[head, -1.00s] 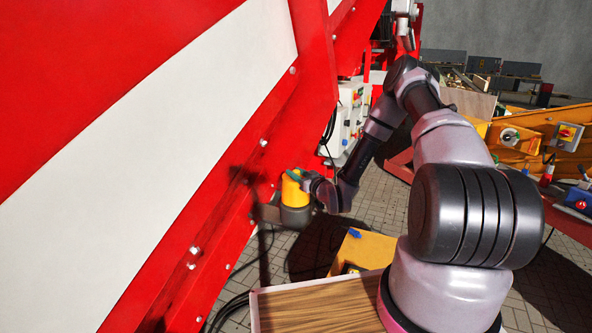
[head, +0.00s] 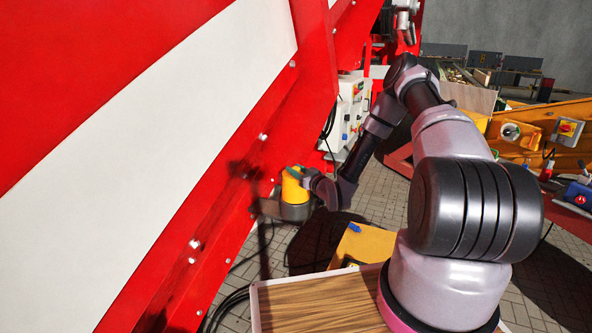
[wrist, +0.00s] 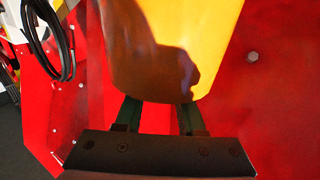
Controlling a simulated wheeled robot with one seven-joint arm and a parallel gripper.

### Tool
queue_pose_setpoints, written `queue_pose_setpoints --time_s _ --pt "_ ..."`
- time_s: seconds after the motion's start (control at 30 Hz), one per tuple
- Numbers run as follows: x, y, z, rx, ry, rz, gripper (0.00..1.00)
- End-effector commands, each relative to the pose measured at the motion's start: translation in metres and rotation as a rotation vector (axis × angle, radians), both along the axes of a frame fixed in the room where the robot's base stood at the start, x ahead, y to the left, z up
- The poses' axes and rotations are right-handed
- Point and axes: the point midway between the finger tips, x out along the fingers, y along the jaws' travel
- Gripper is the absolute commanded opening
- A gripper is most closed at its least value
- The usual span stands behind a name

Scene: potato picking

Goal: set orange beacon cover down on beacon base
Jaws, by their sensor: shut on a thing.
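The beacon cover (head: 293,186), yellow-orange and cup-like, stands upright beside the red machine frame in the head view. It also fills the upper middle of the wrist view (wrist: 205,40), with a dark shadow on its side. The grey beacon base (head: 295,212) shows directly below the cover, on a bracket at the red beam. Whether cover and base touch cannot be told. My gripper (head: 299,172) is shut on the cover's upper part. In the wrist view its two green fingers reach to the cover's near edge; the base is hidden there.
The red and white machine wall (head: 150,130) rises close at the left. A control box (head: 349,108) with buttons hangs behind the cover. A yellow box (head: 365,243) and a wooden-topped surface (head: 312,302) are in front. Black cables (head: 232,303) lie below.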

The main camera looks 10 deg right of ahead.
Motion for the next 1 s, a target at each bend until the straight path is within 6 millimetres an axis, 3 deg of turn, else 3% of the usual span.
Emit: queue_pose_setpoints --time_s 0.27,0.3,0.4,0.77,1.0 --pt "0.000 0.000 -0.004 -0.001 -0.001 0.000 0.00" --pt "0.000 0.000 -0.004 -0.001 -0.001 0.000 0.42" --pt "0.000 0.000 -0.004 -0.001 -0.001 0.000 0.73" --pt "-0.003 -0.002 -0.005 0.000 0.001 -0.001 0.73" --pt "-0.039 -0.018 -0.005 0.002 0.004 -0.002 0.73"
